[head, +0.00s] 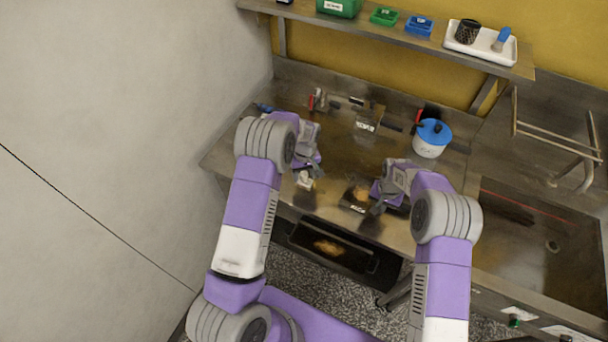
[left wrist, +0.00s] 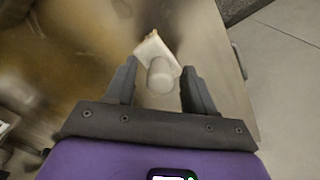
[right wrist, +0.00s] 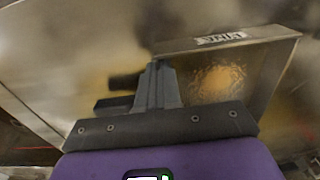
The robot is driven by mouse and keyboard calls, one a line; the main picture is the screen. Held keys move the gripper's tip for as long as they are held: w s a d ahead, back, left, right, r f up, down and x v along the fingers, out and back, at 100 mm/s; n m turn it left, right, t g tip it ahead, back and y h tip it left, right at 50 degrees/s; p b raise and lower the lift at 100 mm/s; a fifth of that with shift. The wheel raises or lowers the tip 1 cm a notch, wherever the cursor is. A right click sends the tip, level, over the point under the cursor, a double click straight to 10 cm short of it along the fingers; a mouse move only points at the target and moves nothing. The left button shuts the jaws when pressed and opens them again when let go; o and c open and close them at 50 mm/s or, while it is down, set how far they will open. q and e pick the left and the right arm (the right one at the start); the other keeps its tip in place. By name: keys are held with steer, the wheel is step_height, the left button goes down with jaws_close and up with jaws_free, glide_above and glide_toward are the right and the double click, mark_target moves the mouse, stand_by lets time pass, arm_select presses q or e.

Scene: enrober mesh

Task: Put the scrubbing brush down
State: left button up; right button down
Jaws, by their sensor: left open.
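The scrubbing brush, a pale block with a rounded grey-white knob, shows in the left wrist view (left wrist: 159,72) and at the worktop's front left in the head view (head: 305,181). My left gripper (head: 314,168) is open. Its fingertips (left wrist: 158,88) stand on either side of the knob, with visible gaps. The brush appears to rest on the steel worktop (head: 335,155). My right gripper (right wrist: 160,85) has its fingers together at the side of a labelled metal frame (right wrist: 275,65) with orange-brown residue inside. It seems shut on that frame's edge; the contact is partly hidden.
A dark tray (head: 300,238) with orange residue sits below the worktop's front edge. A white tub with a blue lid (head: 431,143) stands at the back right. A sink (head: 540,240) lies right. A shelf (head: 400,38) above holds bins and a white tray (head: 480,50).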

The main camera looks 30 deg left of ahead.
mark_target(304, 172)
arm_select(q)
step_height(304, 172, up, 12)
steer(key=shift+d+f, duration=0.15)
steer(key=shift+f, duration=0.05)
steer(key=shift+w, duration=0.1)
steer(key=shift+o, duration=1.1)
steer(key=o, duration=0.5)
steer(key=shift+w+f+m, duration=0.15)
steer(key=shift+f+m, duration=0.2)
steer(key=shift+m, duration=0.45)
steer(key=shift+o, duration=0.7)
steer(key=shift+w+f+m, duration=0.1)
steer(key=shift+f+m, duration=0.1)
steer(key=shift+m, duration=0.2)
steer(key=shift+f+m, duration=0.3)
steer(key=shift+m, duration=0.1)
step_height(304, 172, down, 7)
steer(key=shift+r, duration=0.2)
steer(key=shift+s+f, duration=0.15)
steer(key=shift+f, duration=1.15)
steer(key=shift+s+f, duration=0.1)
steer(key=shift+f, duration=1.2)
